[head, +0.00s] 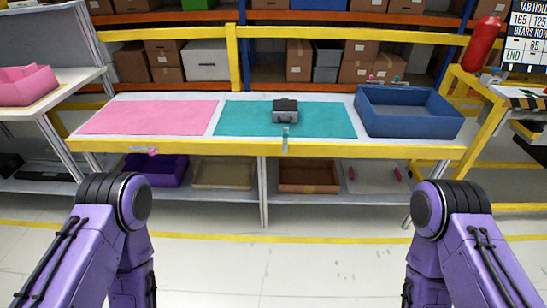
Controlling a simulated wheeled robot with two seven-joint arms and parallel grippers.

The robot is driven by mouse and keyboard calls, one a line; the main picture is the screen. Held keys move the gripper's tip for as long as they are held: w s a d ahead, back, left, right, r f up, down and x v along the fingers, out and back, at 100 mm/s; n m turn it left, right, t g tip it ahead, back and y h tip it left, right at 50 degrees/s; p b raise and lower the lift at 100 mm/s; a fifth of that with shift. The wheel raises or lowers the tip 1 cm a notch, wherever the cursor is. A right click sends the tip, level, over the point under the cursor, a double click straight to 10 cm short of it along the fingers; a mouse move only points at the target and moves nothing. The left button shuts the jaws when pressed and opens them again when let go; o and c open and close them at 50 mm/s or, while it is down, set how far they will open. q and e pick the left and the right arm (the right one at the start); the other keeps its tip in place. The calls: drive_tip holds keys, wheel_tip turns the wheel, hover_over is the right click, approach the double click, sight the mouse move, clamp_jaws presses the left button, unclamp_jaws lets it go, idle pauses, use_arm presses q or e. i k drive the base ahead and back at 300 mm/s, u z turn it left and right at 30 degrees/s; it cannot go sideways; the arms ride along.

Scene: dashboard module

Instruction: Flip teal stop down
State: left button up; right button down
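The teal stop (285,135) is a small narrow upright tab at the front edge of the table, in front of the teal mat (240,121). It sticks up above the yellow front rail (350,149). A small grey case with a handle (286,112) sits on the teal mat behind the stop. A pink stop (153,152) at the front of the pink mat (150,117) lies low against the rail. My two purple arms show at the lower left and lower right, well short of the table. Neither gripper is in view.
A blue open bin (408,111) stands on the table's right end. A pink bin (27,86) is on the left side table. A lower shelf holds a purple bin (160,170) and several trays. The floor before the table is clear.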

sight(285, 131)
drive_tip(key=k, duration=0.45)
drive_tip(key=u, duration=0.6)
drive_tip(key=i, duration=1.65)
drive_tip(key=z, duration=0.5)
